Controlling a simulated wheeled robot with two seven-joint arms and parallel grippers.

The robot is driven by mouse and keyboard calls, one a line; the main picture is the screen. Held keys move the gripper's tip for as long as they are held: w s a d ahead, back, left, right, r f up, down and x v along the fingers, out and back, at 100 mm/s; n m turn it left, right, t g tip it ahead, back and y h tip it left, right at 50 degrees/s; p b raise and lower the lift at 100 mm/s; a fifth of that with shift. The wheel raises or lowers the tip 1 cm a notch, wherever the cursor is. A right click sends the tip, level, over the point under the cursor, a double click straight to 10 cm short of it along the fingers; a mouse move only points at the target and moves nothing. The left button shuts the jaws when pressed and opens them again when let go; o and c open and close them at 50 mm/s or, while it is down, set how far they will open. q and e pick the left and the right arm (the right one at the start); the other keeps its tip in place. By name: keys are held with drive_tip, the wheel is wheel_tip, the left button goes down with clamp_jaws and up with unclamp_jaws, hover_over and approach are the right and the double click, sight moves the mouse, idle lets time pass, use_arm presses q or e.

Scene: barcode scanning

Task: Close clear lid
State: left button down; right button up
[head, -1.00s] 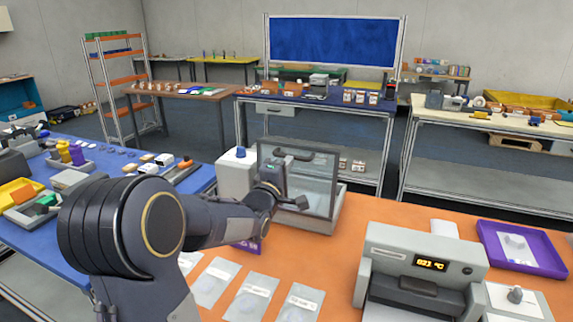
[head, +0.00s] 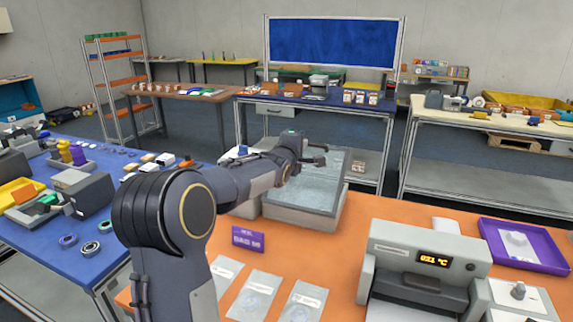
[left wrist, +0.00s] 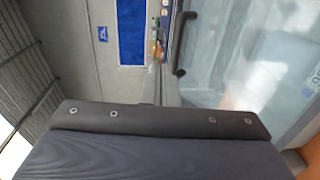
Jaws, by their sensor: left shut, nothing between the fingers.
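The clear lid (head: 328,190) is on a pale grey box (head: 302,221) at the back of the orange table. It leans over the box rather than standing upright; its exact angle is hard to tell. My left gripper (head: 318,155) is shut and empty, at the lid's upper left part, with my arm covering the lid's left side. I cannot tell whether it touches the lid. In the left wrist view the clear lid (left wrist: 225,60) fills the right side, with its dark handle (left wrist: 180,42) near its left edge. My right gripper is not in view.
A grey device with a lit display (head: 425,262) stands at the front right, by a purple tray (head: 522,247). A blue table (head: 80,235) with small items is at left.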

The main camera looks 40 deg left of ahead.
sight(311, 157)
use_arm(q)
drive_tip(key=w+g+p, duration=0.1)
drive_tip(key=w, duration=0.1)
drive_tip(key=w+a+g+p, duration=0.1)
drive_tip(key=w+p, duration=0.1)
drive_tip(key=w+a+f+p, duration=0.1)
drive_tip(key=w+p, duration=0.1)
drive_tip(key=shift+w+f+g+h, duration=0.1)
drive_tip(key=shift+w+g+h, duration=0.2)
drive_tip(key=shift+g+h, duration=0.1)
drive_tip(key=shift+g, duration=0.5)
drive_tip(key=p+x, duration=0.3)
drive_tip(key=x, duration=0.1)
drive_tip(key=shift+w+f, duration=0.1)
drive_tip(key=shift+f, duration=0.15)
drive_tip(key=w+a+f, duration=0.2)
drive_tip(key=w+f, duration=0.4)
drive_tip(key=f, duration=0.3)
drive_tip(key=shift+w+f, duration=0.35)
drive_tip(key=shift+w, duration=0.05)
drive_tip(key=shift+a, duration=0.15)
drive_tip(key=b+v, duration=0.2)
drive_tip(key=v, duration=0.5)
drive_tip(key=shift+s+r, duration=0.25)
drive_tip(key=shift+s, duration=0.1)
